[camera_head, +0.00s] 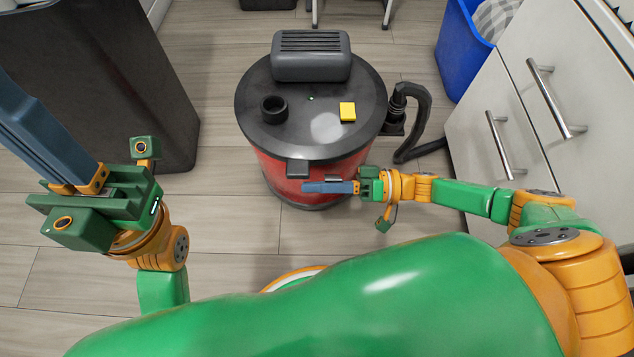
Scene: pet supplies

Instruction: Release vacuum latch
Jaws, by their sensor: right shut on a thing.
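The canister vacuum (312,120) stands upright on the floor, with a red body and a round black lid. A small black latch (297,168) sits at the lid's front edge. My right gripper (308,187) comes in from the right, its blue fingers level against the front of the red body. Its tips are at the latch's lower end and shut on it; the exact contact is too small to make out. My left gripper (40,135) is at the far left, away from the vacuum. Its blue fingers point up-left, partly out of frame, and their gap is not clear.
The lid carries a grey ribbed housing (311,57), a yellow button (347,111) and a round port (273,109). A black hose (419,125) loops at the right. White drawers (500,125), a blue bin (462,50) and a dark bin (110,75) flank the wooden floor.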

